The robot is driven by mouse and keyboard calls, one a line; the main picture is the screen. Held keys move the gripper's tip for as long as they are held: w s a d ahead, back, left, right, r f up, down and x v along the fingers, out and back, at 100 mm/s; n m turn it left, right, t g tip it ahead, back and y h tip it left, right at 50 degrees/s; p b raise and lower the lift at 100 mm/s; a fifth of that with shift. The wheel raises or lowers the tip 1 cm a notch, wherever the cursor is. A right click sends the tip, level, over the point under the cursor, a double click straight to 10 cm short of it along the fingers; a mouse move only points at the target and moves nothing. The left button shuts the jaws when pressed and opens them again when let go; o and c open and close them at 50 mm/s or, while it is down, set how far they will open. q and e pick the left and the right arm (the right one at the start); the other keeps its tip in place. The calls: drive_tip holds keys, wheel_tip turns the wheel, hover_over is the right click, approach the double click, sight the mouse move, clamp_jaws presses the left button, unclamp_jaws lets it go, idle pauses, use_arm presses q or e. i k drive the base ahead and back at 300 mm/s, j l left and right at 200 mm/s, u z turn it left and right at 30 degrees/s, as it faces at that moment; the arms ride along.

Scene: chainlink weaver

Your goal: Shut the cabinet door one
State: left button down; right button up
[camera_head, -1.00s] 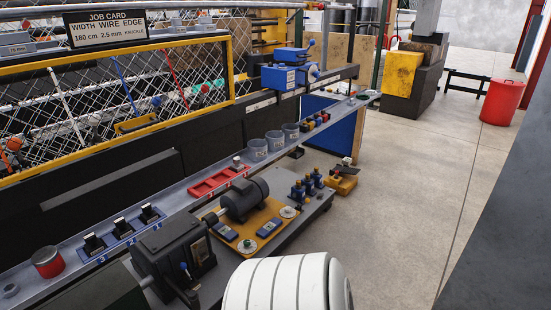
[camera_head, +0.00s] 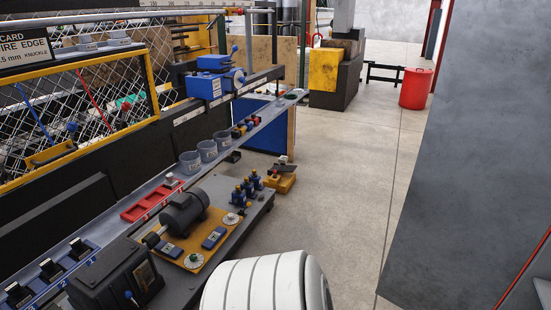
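Neither of my grippers is in view. No cabinet door marked as one can be made out. A large flat grey panel (camera_head: 465,150) fills the right side of the head view; I cannot tell whether it is a cabinet, a door or a wall. A thin red edge (camera_head: 522,268) shows at its lower right.
A long machine bench with a grey rail (camera_head: 236,136) runs along the left. It bears a motor (camera_head: 184,212), a red tray (camera_head: 150,198) and grey cups. Open concrete floor (camera_head: 345,190) lies between bench and panel. A red bin (camera_head: 415,88) stands far back.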

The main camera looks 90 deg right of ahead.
sight(476, 207)
drive_tip(key=l+z, duration=0.7)
drive_tip(key=z, duration=0.15)
drive_tip(key=i+l+z, duration=0.2)
drive_tip(key=l+z, duration=0.2)
drive_tip(key=i+l+z, duration=0.35)
drive_tip(key=z, duration=0.15)
drive_tip(key=i+l+z, duration=0.35)
drive_tip(key=z, duration=0.15)
drive_tip(key=i+l+z, duration=0.1)
drive_tip(key=i+z, duration=0.75)
drive_tip(key=z, duration=0.15)
drive_tip(key=i+z, duration=0.2)
drive_tip(key=z, duration=0.2)
drive_tip(key=i+z, duration=0.15)
drive_tip(key=z, duration=0.25)
drive_tip(key=i+j+z, duration=0.1)
drive_tip(key=z, duration=0.3)
drive_tip(key=i+j+z, duration=0.2)
drive_tip(key=z, duration=0.2)
drive_tip(key=i+j+z, duration=0.15)
drive_tip(key=z, duration=0.25)
